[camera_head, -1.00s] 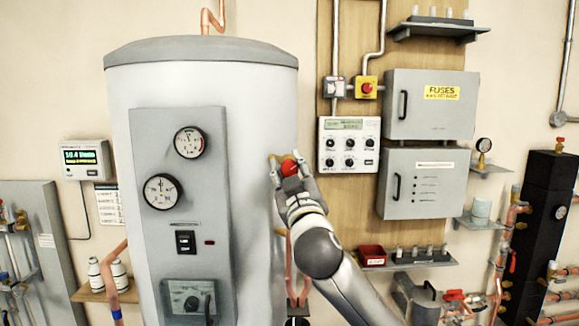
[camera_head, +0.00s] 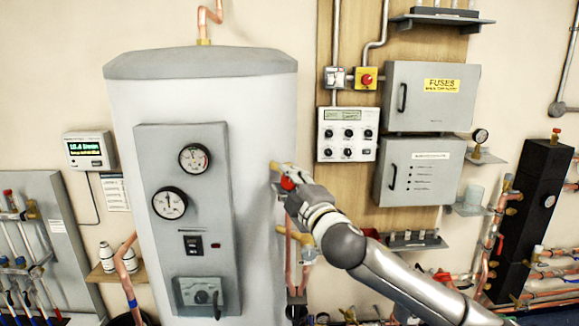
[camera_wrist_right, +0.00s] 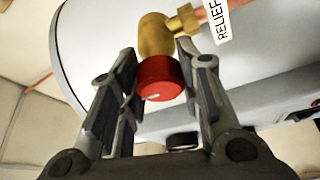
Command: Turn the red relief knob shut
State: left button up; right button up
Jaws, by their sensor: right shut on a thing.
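The red relief knob (camera_head: 288,183) is on a brass fitting at the right side of the white cylinder (camera_head: 262,110). In the right wrist view the knob (camera_wrist_right: 160,78) sits on the end of the brass valve body (camera_wrist_right: 155,36), beside a tag reading RELIEF (camera_wrist_right: 215,25). My right gripper (camera_head: 290,188) has come in from the lower right and is shut on the knob. In the right wrist view its fingers (camera_wrist_right: 158,75) stand on both sides of the knob. My left gripper is not in view.
A grey panel with dials (camera_head: 190,265) is on the cylinder front. Right of the knob are a control box (camera_head: 347,134), the fuse box (camera_head: 432,97) and a lower grey cabinet (camera_head: 420,178). Copper pipes (camera_head: 291,262) run below the knob. A black column (camera_head: 532,215) stands far right.

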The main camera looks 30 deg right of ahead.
jog(key=shift+n+g+p, duration=0.4)
jog(key=shift+n+p, duration=0.5)
jog(key=shift+p, duration=0.1)
jog(key=o, duration=1)
jog(key=shift+o, duration=0.2)
jog(key=s+a, duration=0.1)
jog(key=s, duration=0.6)
jog(key=shift+s+a+f, duration=0.15)
jog(key=shift+s+f, duration=0.05)
jog(key=shift+f, duration=0.05)
jog(key=shift+f, duration=0.15)
